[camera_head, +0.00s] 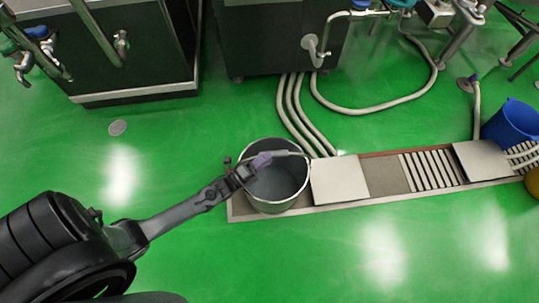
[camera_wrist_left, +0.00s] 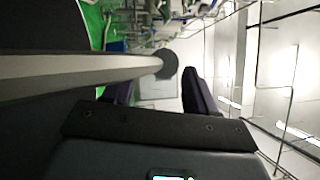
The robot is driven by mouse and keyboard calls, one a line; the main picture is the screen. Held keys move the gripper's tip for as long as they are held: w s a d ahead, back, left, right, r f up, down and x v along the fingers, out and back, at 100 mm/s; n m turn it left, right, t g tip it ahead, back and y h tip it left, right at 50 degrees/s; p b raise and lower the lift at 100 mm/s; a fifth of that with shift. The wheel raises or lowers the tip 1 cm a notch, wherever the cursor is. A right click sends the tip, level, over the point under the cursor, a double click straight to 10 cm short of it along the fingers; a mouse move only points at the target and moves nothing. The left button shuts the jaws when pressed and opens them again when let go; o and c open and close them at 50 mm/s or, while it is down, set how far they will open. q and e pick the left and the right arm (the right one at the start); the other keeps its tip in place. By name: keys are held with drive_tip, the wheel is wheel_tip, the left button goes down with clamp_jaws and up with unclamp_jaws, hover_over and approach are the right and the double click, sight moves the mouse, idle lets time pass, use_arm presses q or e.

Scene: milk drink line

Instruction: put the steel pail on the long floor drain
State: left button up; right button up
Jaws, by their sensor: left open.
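The steel pail (camera_head: 275,206) stands upright at the left end of the long floor drain (camera_head: 385,176), with drain edging showing around its base. Its handle (camera_head: 290,153) runs over the far side of the rim to the right. My left gripper (camera_head: 262,162) is at the pail's upper rim beside this handle, with its jaws open. In the left wrist view the two dark fingers (camera_wrist_left: 160,92) stand apart, and a grey bar with a dark round end, probably the handle, shows at them. Whether it touches a finger I cannot tell. My right gripper is not in view.
Pale cover plates (camera_head: 339,181) and a slatted grate (camera_head: 431,170) lie along the drain right of the pail. Hoses (camera_head: 300,115) run to it from a dark machine (camera_head: 275,40). A blue bucket (camera_head: 513,124) stands at the far right. Green floor in front is clear.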

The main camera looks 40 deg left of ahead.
use_arm(q)
drive_tip(key=p+v, duration=0.2)
drive_tip(key=v, duration=0.7)
drive_tip(key=w+d+r+n+g+y, duration=0.3)
drive_tip(key=w+d+r+n+g, duration=0.15)
drive_tip(key=d+n+g, duration=0.6)
drive_tip(key=s+r+n+g, duration=0.5)
drive_tip(key=s+r+n, duration=0.4)
drive_tip(key=s+r, duration=0.3)
drive_tip(key=shift+s+d+r+n+y, duration=0.2)
drive_tip(key=shift+s+d+n+y, duration=0.15)
drive_tip(key=shift+s, duration=0.75)
